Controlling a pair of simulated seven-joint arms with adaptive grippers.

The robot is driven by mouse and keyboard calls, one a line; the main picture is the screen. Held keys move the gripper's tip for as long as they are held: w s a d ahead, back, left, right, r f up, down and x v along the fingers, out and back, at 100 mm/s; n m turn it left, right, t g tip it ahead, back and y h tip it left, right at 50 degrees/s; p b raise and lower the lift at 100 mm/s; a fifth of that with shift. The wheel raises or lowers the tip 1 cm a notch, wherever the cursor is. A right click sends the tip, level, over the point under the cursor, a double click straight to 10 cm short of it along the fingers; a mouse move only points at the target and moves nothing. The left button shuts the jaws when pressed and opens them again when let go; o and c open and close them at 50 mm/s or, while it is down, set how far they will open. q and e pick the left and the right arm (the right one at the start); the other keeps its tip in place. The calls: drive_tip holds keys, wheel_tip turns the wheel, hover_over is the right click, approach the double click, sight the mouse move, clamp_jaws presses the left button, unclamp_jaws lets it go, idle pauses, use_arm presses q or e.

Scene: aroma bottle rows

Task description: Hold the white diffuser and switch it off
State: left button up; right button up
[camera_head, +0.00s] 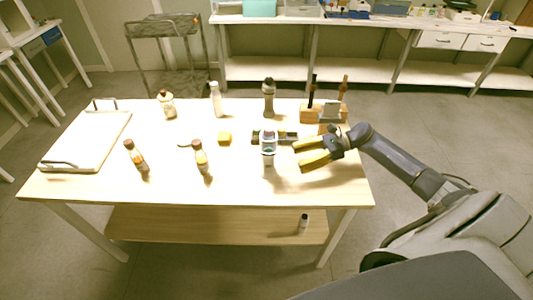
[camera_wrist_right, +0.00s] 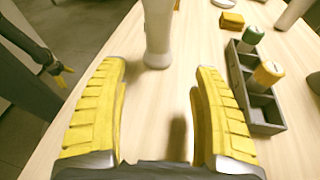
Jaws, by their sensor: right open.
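A white upright device, which I take to be the white diffuser (camera_head: 268,157), stands on the table right of centre in the head view, with a darker top. My right gripper (camera_head: 299,155) is open and empty, a short way to the right of it, fingers pointing at it. In the right wrist view the white body (camera_wrist_right: 158,40) stands beyond and between the open fingertips (camera_wrist_right: 160,80), apart from both. Its top is cut off and no switch can be made out. My left gripper (camera_wrist_right: 63,76) shows small at the left of the wrist view, beyond the table edge; its jaws are unclear.
A dark compartment box (camera_wrist_right: 262,105) with capped bottles stands close to the right fingers. Wooden blocks with tools (camera_head: 311,114) are behind the gripper. The front table strip is clear.

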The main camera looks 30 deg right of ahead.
sight(272, 167)
drive_tip(key=shift+w+a+f+n, duration=0.1)
drive_tip(key=shift+a+n, duration=0.45)
drive_tip(key=shift+n, duration=0.05)
drive_tip(key=shift+x, duration=4.8)
drive_tip(key=c, duration=0.8)
use_arm(q)
clamp_jaws()
drive_tip(key=shift+a, duration=0.1)
use_arm(e)
drive_tip(key=shift+f, duration=0.1)
